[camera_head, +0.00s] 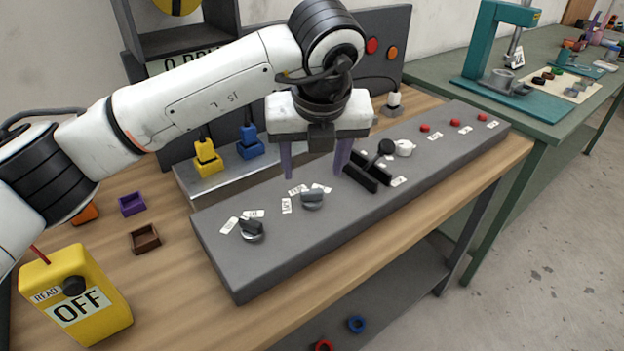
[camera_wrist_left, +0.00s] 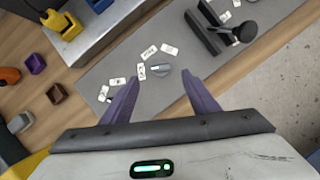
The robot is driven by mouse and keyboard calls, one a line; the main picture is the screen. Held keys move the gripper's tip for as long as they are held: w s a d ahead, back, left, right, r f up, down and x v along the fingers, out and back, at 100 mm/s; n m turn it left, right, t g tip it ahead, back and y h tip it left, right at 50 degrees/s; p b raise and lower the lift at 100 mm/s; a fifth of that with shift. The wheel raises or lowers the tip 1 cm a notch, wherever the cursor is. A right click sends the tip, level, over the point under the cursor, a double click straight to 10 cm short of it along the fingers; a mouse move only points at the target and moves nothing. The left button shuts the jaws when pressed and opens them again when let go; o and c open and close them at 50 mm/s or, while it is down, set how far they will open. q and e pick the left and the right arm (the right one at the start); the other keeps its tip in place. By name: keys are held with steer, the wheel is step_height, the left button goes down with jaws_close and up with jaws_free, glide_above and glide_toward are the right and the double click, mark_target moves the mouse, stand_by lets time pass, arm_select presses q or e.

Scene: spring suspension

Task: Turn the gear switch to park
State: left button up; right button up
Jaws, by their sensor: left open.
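A grey sloped control panel (camera_head: 400,165) lies on the wooden bench. A grey rotary knob (camera_head: 312,199) with several small white labels around its far and left sides sits in its middle. A second labelled knob (camera_head: 252,229) is near the left end; I cannot read which knob is the gear switch. My left gripper (camera_head: 312,175) is open, with purple fingers pointing down above the panel, just behind the middle knob in the head view. In the left wrist view, the middle knob (camera_wrist_left: 161,70) shows between the fingertips, and nothing is gripped. My right gripper is not in view.
A black lever (camera_head: 383,149) in a slotted base stands right of the gripper. Several red buttons (camera_head: 455,122) line the panel's right end. Yellow (camera_head: 207,160) and blue (camera_head: 249,145) plugs stand behind. A yellow meter reading OFF (camera_head: 75,297) is at front left.

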mark_target(312, 190)
arm_select(q)
steer(key=p+x, duration=0.1)
steer(key=x, duration=0.7)
steer(key=shift+f, duration=0.1)
steer(key=c, duration=1)
